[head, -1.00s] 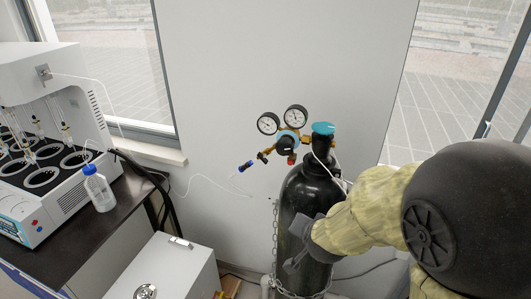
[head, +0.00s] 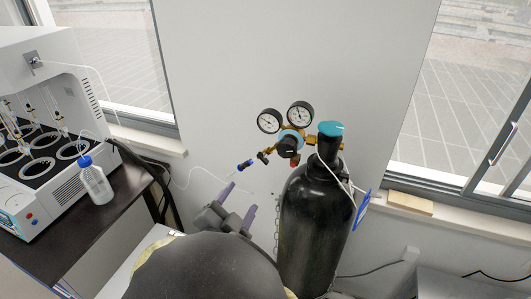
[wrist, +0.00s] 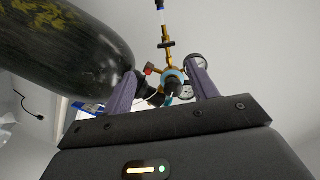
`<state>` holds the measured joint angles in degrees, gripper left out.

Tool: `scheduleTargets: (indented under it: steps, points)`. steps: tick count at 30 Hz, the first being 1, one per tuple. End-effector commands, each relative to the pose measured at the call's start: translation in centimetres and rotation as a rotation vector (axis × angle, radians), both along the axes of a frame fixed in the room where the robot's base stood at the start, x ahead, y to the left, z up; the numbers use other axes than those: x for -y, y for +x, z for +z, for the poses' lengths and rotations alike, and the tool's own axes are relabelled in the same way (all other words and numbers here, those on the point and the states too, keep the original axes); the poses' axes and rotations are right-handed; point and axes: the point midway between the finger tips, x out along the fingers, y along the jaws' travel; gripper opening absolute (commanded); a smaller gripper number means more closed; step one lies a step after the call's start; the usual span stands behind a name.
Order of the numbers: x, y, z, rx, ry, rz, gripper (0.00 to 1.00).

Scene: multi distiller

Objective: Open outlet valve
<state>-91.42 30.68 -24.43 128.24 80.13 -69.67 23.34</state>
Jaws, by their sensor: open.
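The pressure regulator (head: 290,143) with two round gauges is mounted on the neck of a black gas cylinder (head: 312,220). A brass outlet arm with a small black knob (head: 263,157) extends left from it to a blue fitting (head: 246,165) and a thin white tube. I cannot tell for sure which part is the outlet valve. My gripper (head: 238,206) is open and empty, below the blue fitting and left of the cylinder, touching neither. In the wrist view, the regulator (wrist: 172,75) shows beyond and between the fingers (wrist: 164,80), with the brass outlet line (wrist: 166,38) rising above it.
The cylinder (wrist: 65,50) fills the upper left of the wrist view. A teal cylinder knob (head: 331,129) is right of the regulator. On the left, a dark bench (head: 110,205) carries a white distiller (head: 80,165) and a blue-capped bottle (head: 95,183). The wall is behind.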

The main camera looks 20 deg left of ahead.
Motion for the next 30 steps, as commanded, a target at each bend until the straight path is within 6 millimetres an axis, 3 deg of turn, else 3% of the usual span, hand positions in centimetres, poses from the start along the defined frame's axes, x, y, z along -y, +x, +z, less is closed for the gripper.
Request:
scheduleTargets:
  steps: [5,17,23,30]
  points:
    - [-0.6,-1.7,0.7,0.055,0.020,-0.020,0.58]
    - [-0.5,-1.5,0.7,0.057,0.021,-0.023,0.58]
    - [-0.3,0.6,0.9,0.058,0.020,-0.025,0.58]
    - [0.1,4.7,1.0,0.058,0.018,-0.025,0.58]
